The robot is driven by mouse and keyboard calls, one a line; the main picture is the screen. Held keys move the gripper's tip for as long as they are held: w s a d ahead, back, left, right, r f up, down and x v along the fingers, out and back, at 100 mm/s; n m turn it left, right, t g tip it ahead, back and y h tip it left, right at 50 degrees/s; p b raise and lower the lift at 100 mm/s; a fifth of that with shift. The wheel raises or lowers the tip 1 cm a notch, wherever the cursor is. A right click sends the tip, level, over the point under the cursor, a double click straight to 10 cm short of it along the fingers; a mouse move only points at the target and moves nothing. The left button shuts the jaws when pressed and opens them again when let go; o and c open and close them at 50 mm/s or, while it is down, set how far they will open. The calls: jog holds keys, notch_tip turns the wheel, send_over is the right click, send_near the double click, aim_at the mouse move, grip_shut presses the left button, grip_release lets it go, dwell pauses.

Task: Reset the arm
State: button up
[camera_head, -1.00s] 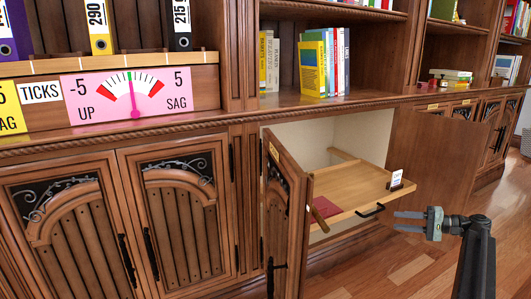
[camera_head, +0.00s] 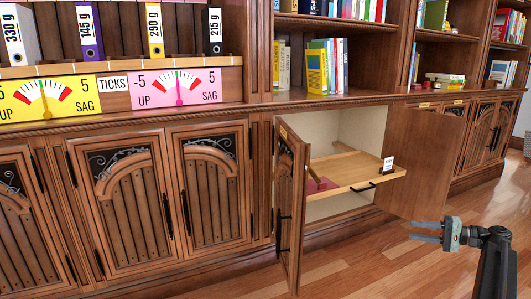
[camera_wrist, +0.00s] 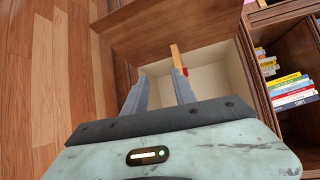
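My gripper (camera_head: 428,231) is at the right of the head view, in front of the open cupboard, with nothing between its fingers. In the wrist view its two fingers (camera_wrist: 160,95) are spread apart, with the cupboard interior beyond them. A pull-out wooden shelf (camera_head: 350,168) stands out of the cupboard, clear of the gripper. A small white card (camera_head: 388,164) stands at its front right, and a black handle (camera_head: 362,187) is on its front edge. A dark red item (camera_head: 318,184) lies at the shelf's left side, partly hidden by the door.
The left cupboard door (camera_head: 289,205) and right door (camera_head: 427,160) stand open. Binders (camera_head: 153,32) line a shelf above a yellow dial (camera_head: 44,99) and a pink dial (camera_head: 178,88). Books (camera_head: 317,65) stand on the bookcase. The wood floor (camera_head: 370,265) in front is clear.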

jog(key=s+a+f+n+g+h+p, duration=0.1)
jog(key=s+a+g+h+p, duration=0.2)
jog(key=a, duration=0.9)
jog(key=s+a+f+n+g+h+p, duration=0.1)
jog(key=s+a+f+g+h+p, duration=0.1)
jog(key=a+p, duration=0.65)
jog(key=s+a+r+n+g+h+p, duration=0.1)
jog(key=s+a+n+h+p, duration=0.1)
jog(key=s+a+h+p, duration=0.4)
jog(key=s+a+r+n+g+h+p, duration=0.2)
jog(key=s+a+n+h+p, duration=0.1)
jog(key=s+a, duration=0.6)
notch_tip(320, 180, up, 37)
jog(key=w+p, duration=0.1)
jog(key=p, duration=3.6)
jog(key=shift+a+r, duration=0.15)
jog(key=shift+r, duration=0.05)
jog(key=shift+f, duration=0.1)
